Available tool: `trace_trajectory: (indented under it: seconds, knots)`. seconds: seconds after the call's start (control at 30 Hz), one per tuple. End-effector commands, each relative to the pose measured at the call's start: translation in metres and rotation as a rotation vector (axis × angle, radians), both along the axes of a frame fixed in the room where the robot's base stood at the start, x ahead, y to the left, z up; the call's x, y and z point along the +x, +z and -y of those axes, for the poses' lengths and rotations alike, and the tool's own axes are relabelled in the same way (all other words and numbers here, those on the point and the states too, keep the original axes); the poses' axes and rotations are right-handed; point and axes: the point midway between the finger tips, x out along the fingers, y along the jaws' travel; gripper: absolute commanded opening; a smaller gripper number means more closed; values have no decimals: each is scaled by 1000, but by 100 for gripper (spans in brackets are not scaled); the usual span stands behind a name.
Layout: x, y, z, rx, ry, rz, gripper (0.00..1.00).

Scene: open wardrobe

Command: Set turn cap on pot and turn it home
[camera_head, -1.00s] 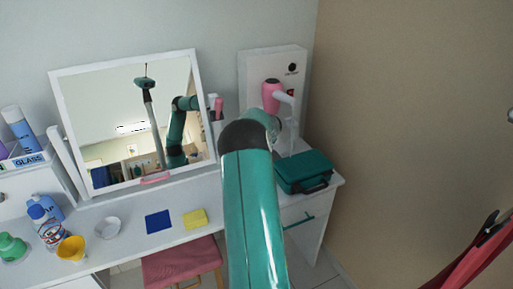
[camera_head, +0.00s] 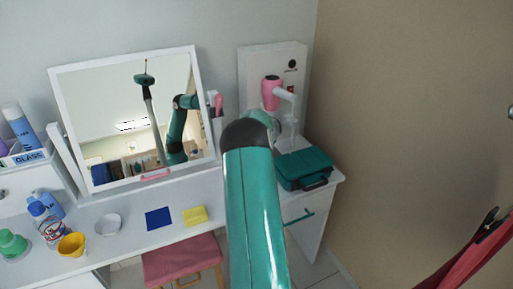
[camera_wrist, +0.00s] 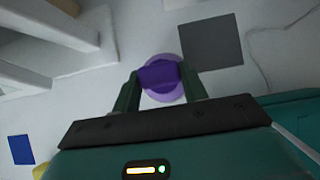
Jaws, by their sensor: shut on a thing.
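In the wrist view, my gripper (camera_wrist: 160,82) is shut on a purple turn cap (camera_wrist: 158,74), with one finger on each side of it. A paler purple round rim (camera_wrist: 163,94) shows around the gripped part. I cannot tell whether this rim belongs to the cap or to a pot under it, nor whether cap and pot touch. In the head view, my teal arm hides the gripper and the cap. No pot can be clearly made out there.
A dark grey square (camera_wrist: 210,40) lies beside the cap. A teal case (camera_head: 303,169) stands at the desk's right end, near a pink hair dryer (camera_head: 272,93). A mirror (camera_head: 130,120), blue square (camera_head: 159,218), yellow cloth (camera_head: 194,215) and yellow cup (camera_head: 72,244) are left of my arm.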

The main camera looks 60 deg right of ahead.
Motion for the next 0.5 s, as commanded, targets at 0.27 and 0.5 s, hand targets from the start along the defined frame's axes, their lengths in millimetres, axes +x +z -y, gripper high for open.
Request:
trace_trajectory:
  seconds: [0.27,0.5]
  knots:
    - [0,-3,0,1,0,-1,68]
    - [0,-3,0,-1,1,0,68]
